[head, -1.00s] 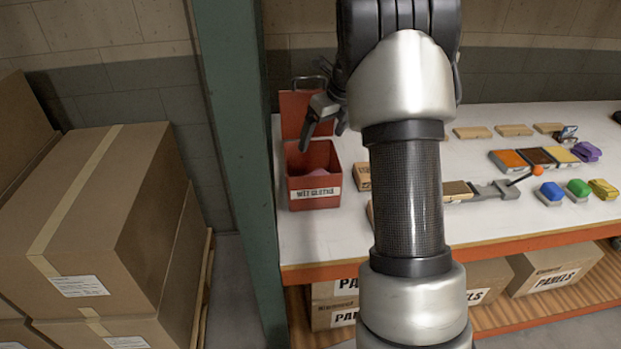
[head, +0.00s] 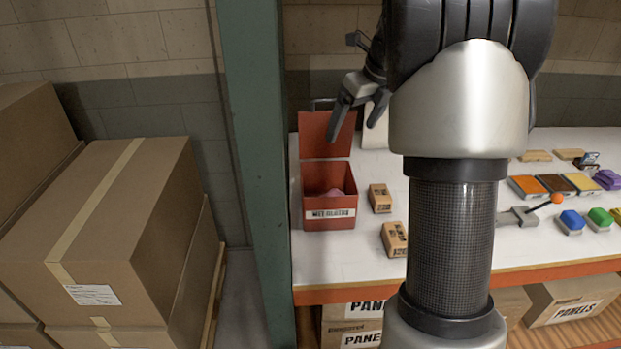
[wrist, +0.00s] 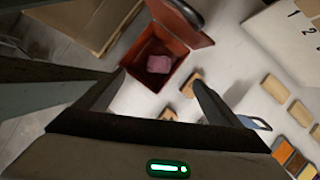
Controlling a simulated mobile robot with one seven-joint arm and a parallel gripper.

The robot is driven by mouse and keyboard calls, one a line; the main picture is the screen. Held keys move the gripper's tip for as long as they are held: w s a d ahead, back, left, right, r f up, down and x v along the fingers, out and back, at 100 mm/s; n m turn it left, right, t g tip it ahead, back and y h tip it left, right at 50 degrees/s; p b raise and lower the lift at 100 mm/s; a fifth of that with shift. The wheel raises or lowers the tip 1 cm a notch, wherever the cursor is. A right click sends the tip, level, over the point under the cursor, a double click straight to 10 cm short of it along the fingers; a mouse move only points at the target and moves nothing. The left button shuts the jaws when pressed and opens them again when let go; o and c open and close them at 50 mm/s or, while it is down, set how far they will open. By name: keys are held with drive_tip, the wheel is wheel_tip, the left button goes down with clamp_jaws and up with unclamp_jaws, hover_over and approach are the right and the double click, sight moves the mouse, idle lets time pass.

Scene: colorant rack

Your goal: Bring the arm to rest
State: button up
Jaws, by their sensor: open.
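My arm (head: 450,235) rises through the right middle of the head view and hides part of the table. My gripper (head: 354,122) points down and is open, with nothing between its fingers. It is above the table, near the raised lid of a red bin (head: 312,191) in the picture. In the wrist view my gripper (wrist: 155,88) shows its two fingers spread apart, with the open red bin (wrist: 184,78) beyond them. A pink cloth-like item (wrist: 159,63) lies inside the bin.
Two small tan blocks (head: 380,199) (head: 394,239) lie right of the bin on the white table (head: 345,262). A green post (head: 258,180) stands left of it. Large cardboard boxes (head: 110,230) are stacked at left. Coloured blocks and an orange-knobbed tool (head: 556,198) lie at right.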

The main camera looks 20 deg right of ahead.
drive_tip(key=s+a+r+n+p, duration=0.1)
drive_tip(key=s+a+r+n, duration=0.2)
drive_tip(key=s+a+n, duration=0.3)
drive_tip(key=s+a+r+n, duration=0.4)
drive_tip(key=s+n, duration=0.4)
drive_tip(key=s+a+f+n, duration=0.2)
drive_tip(key=s+n, duration=0.6)
drive_tip(key=n, duration=0.1)
drive_tip(key=s+a+f+n+t+h+p, duration=0.1)
drive_tip(key=s+a+n, duration=0.2)
drive_tip(key=s+n, duration=0.6)
drive_tip(key=shift+s+f, duration=0.2)
drive_tip(key=shift+f, duration=0.2)
